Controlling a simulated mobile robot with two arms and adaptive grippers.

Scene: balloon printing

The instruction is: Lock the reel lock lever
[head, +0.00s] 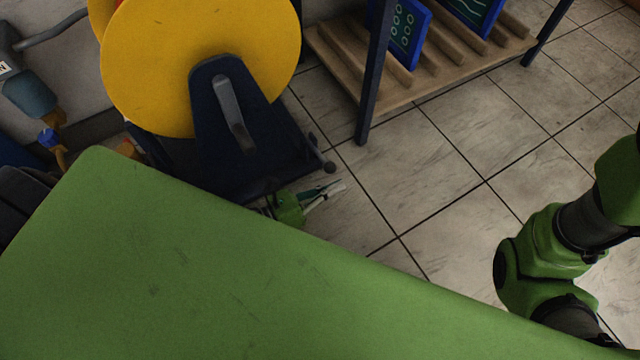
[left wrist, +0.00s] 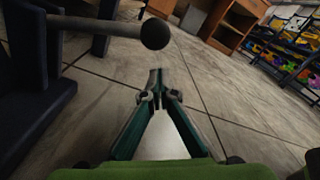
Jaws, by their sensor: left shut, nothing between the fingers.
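A yellow reel (head: 190,60) stands in a dark blue stand (head: 235,160). A grey bar (head: 232,112) lies along the stand's upright. A short rod with a dark ball end (head: 328,168) sticks out at the stand's lower right; it looks like the lock lever. In the left wrist view this rod and ball (left wrist: 155,33) come in from the upper left. My left gripper (head: 338,188) is just below the ball in the head view, apart from it. In the left wrist view its fingertips (left wrist: 157,78) are together and empty, with the ball beyond them.
A low wooden rack (head: 400,85) with blue panels and dark legs stands behind and to the right. A large green surface (head: 200,270) covers the lower left and hides much of my left arm. Tiled floor (head: 460,140) is clear to the right. My right arm shows at the right edge.

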